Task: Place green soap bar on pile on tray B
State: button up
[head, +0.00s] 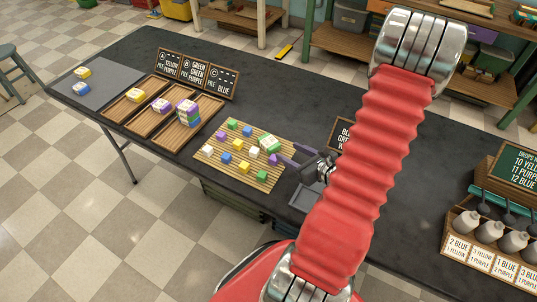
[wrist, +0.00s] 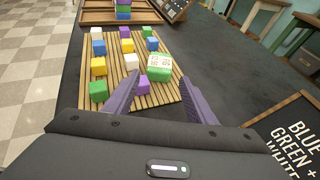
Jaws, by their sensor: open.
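The green soap bar (head: 269,143) has a white label on top and sits at the right side of a slatted wooden mat. In the wrist view the green bar (wrist: 160,68) lies just beyond my fingertips, between their lines. My gripper (head: 283,154) is open and empty, and its purple fingers also show in the wrist view (wrist: 160,82). Tray B, by its sign the middle wooden tray (head: 148,121), stands at the left with a purple-and-white bar (head: 160,104) in it. The right tray (head: 178,139) holds a stack of bars (head: 186,112), purple on top.
Several small coloured cubes crowd the slatted mat (head: 218,166) around the green bar; a purple cube (wrist: 142,85) is by my left finger. The left tray (head: 116,110) holds a yellow bar. A sign board (wrist: 285,130) stands at the right. Dark table between mat and trays is clear.

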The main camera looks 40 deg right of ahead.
jog(key=shift+w+a+r, duration=0.2)
jog(key=shift+w+a, duration=0.05)
jog(key=w+a+r+n+g+y, duration=0.1)
jog(key=w+a+r+n+y, duration=0.1)
jog(key=a+r+n+y, duration=0.3)
jog(key=w+a+r+n+y, duration=0.1)
jog(key=w+a+r+n, duration=0.15)
jog(key=a, duration=0.35)
jog(key=s+a+r+n+g+y, duration=0.15)
jog(key=a+r+n+g, duration=0.25)
jog(key=a+n, duration=0.45)
jog(key=s+a+r+n+g+y, duration=0.1)
jog(key=s+a+r+n+g, duration=0.25)
jog(key=a+n, duration=0.5)
jog(key=s+a+r+n+h, duration=0.2)
jog(key=s+r+n+h, duration=0.3)
jog(key=r+n, duration=0.6)
jog(key=n+h, duration=0.1)
jog(key=h, duration=0.1)
jog(key=shift+t+h, duration=0.35)
jog(key=shift+a, duration=0.1)
